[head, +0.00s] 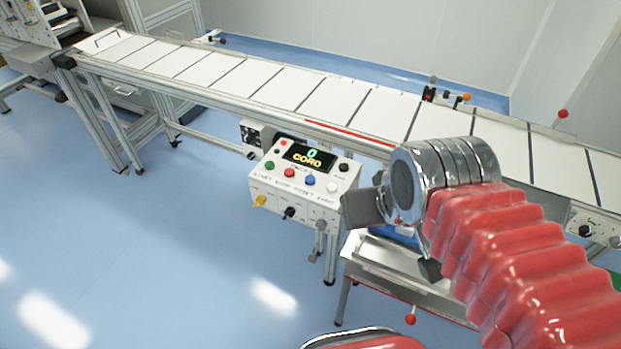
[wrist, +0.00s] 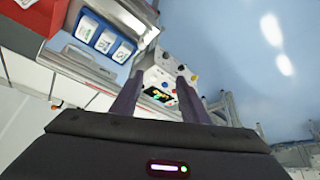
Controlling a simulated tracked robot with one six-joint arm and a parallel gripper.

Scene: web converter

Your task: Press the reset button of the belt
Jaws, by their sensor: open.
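The control box (head: 262,190) of the belt hangs at the conveyor's front side, left of my gripper. Its display (head: 308,157) reads "0" and "CORD". Below the display is a row of green, red, blue (head: 310,180) and white buttons; the printed labels are too small to read surely, so I cannot confirm which is reset. Yellow, black and grey knobs sit on the lower face. My gripper (head: 393,238) is open and empty, right of the box and apart from it. In the wrist view the box (wrist: 152,76) shows beyond and between the fingers (wrist: 159,80).
The white conveyor belt (head: 260,80) runs across behind the box. A metal stand (head: 375,262) with a red-knobbed lever is below my gripper. The blue floor left of the box is clear.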

